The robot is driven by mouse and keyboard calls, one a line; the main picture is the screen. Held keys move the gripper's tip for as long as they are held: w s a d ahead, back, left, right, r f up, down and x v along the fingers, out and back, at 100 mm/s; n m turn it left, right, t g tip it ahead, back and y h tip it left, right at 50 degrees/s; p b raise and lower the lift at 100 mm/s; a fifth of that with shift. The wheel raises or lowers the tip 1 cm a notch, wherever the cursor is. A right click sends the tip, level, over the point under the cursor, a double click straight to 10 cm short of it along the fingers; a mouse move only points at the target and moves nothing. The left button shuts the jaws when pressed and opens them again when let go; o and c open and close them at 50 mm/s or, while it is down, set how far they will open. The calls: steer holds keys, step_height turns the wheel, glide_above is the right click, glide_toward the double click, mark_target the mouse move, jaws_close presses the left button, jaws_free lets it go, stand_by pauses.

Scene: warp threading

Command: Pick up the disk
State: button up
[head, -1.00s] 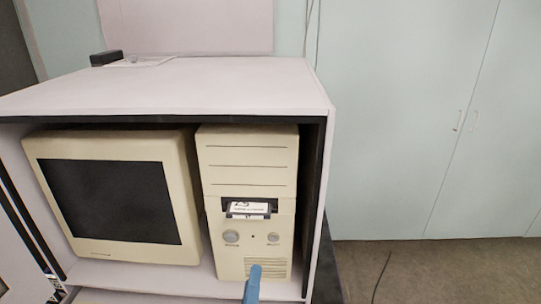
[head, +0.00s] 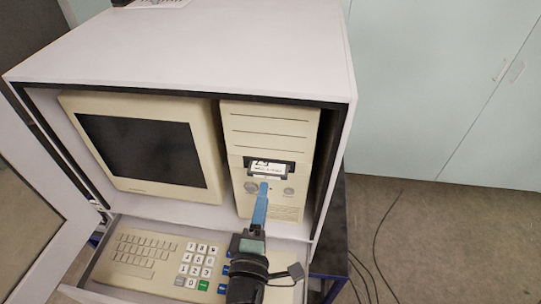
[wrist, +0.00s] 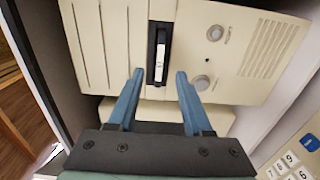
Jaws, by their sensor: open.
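The disk (head: 267,168), with a white label, sticks out of the dark drive slot in the beige computer tower (head: 273,125). It also shows in the wrist view (wrist: 161,62), where the tower face appears turned sideways. My gripper (head: 263,186) is in front of the tower, its blue fingers pointing at the area just below the slot. In the wrist view my gripper (wrist: 159,73) is open and empty. The disk's outer end lies between the lines of the two fingertips, a little beyond them. I cannot tell how much depth separates them.
The tower stands inside a white cabinet (head: 230,45) beside a monitor (head: 145,150). A keyboard (head: 150,258) lies on a pulled-out shelf below. The open cabinet door (head: 35,215) is at the left. Cables (head: 378,240) lie on the floor at the right.

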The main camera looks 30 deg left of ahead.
mark_target(269, 177)
steer(key=shift+x, duration=3.35)
steer(key=shift+w+d, duration=0.1)
steer(key=shift+d, duration=0.05)
jaws_close()
